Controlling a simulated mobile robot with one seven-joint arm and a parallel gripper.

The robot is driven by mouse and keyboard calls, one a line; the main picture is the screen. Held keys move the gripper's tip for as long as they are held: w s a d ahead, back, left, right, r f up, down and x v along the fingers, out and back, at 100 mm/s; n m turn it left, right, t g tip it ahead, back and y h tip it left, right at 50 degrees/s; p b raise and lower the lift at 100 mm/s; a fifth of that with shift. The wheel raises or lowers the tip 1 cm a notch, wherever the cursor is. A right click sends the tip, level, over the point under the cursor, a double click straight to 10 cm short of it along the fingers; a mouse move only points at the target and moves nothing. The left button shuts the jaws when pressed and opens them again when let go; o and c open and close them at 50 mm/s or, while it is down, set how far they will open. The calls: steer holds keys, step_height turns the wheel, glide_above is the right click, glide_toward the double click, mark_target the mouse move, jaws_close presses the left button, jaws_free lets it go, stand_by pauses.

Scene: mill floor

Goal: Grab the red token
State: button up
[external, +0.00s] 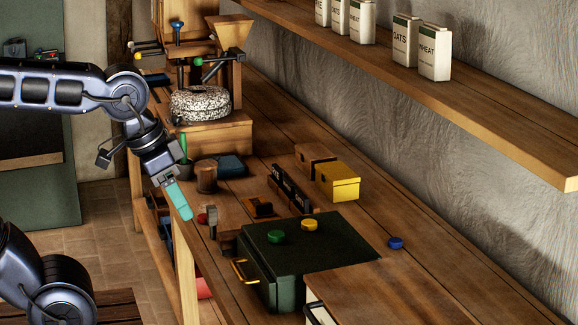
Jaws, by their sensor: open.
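A small red thing, likely the red token (202,218), lies near the front edge of the wooden bench, partly beside a grey-brown block. My gripper (184,210) has teal fingers that point down and to the right. Its tips are just left of the red token in the picture, and I cannot tell the gap in depth. The fingers overlap in this view, and nothing shows between them. My gripper is open.
A dark green box (330,245) with a brass handle bears a green token (276,237) and a yellow token (309,225). A blue token (396,243) lies on the bench at right. A yellow box (338,182), a brown cup (206,176) and a millstone (200,104) stand farther back.

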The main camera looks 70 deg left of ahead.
steer(key=w+a+r+m+g, duration=0.2)
steer(key=w+a+r+m, duration=0.1)
steer(key=w+a, duration=1)
steer(key=w+a+f+m+g, duration=0.1)
steer(key=w+a+f+m, duration=0.1)
steer(key=w+a, duration=0.45)
steer(key=w+a+f+m, duration=0.15)
steer(key=w+a, duration=0.25)
steer(key=a, duration=0.5)
steer(key=m+h, duration=0.4)
steer(key=m, duration=0.1)
glide_above(204, 216)
steer(key=s+a, duration=0.3)
steer(key=a, duration=0.1)
step_height(204, 216, down, 24)
steer(key=shift+t, duration=0.4)
steer(key=shift+w+x, duration=0.1)
steer(key=shift+x, duration=2.5)
steer(key=shift+w+x, duration=0.15)
steer(key=shift+x, duration=2.4)
steer(key=shift+a, duration=0.15)
steer(key=c, duration=1.1)
steer(key=shift+o, duration=0.2)
steer(key=shift+r, duration=0.1)
